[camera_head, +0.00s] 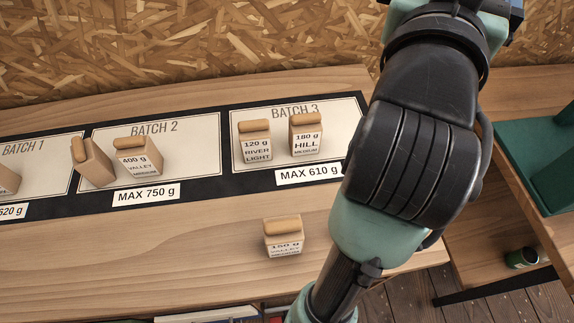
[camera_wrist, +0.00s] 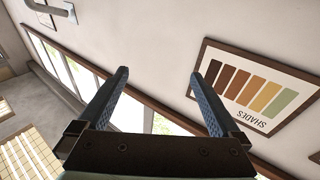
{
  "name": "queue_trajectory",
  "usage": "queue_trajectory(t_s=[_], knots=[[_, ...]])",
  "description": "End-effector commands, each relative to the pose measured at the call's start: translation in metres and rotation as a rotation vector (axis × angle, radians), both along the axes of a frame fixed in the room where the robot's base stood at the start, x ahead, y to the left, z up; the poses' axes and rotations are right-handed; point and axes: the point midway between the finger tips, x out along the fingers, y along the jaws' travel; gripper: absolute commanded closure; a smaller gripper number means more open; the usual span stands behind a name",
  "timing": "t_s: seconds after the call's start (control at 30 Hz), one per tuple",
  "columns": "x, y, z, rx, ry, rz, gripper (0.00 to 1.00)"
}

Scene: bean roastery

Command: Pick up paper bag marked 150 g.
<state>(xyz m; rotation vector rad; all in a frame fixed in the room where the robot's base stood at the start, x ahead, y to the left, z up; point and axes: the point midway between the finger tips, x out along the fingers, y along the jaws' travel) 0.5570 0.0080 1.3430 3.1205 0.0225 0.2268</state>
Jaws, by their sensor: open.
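The paper bag marked 150 g (camera_head: 283,237) stands alone on the wooden table, in front of the batch mat, in the head view. It is brown with a rolled tan top, and its label also reads VALLEY. My gripper (camera_wrist: 160,95) shows in the wrist view, with its two fingers wide apart and nothing between them. The wrist view faces a wall and windows, and no bag shows there. In the head view my arm rises at the right of the bag, and the gripper itself is out of that picture.
A dark mat (camera_head: 203,187) has sections BATCH 1, BATCH 2 and BATCH 3. Bags marked 120 g (camera_head: 257,150) and 180 g (camera_head: 305,143) stand on BATCH 3; a 400 g bag (camera_head: 139,165) and a tilted bag (camera_head: 92,162) on BATCH 2. Table around the 150 g bag is clear.

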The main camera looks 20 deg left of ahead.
Motion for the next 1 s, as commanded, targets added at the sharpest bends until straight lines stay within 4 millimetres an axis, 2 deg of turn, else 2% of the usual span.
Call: queue_trajectory(t_s=[0.03,0.2,0.27,0.33,0.4,0.47,0.5,0.6,0.7,0.83,1.0], knots=[[0.005,0.003,0.017,-0.004,0.048,0.005,0.00],[0.017,0.016,0.006,-0.031,0.242,0.030,0.00],[0.019,0.023,-0.005,-0.048,0.333,0.044,0.00],[0.019,0.034,-0.025,-0.075,0.460,0.069,0.00],[0.012,0.049,-0.056,-0.115,0.623,0.104,0.00],[-0.005,0.065,-0.095,-0.170,0.807,0.152,0.00],[-0.024,0.076,-0.128,-0.217,0.947,0.190,0.00],[-0.077,0.093,-0.196,-0.330,1.243,0.281,0.00],[-0.125,0.099,-0.237,-0.424,1.460,0.352,0.00],[-0.164,0.099,-0.260,-0.494,1.618,0.406,0.00],[-0.176,0.098,-0.282,-0.515,1.669,0.422,0.00]])
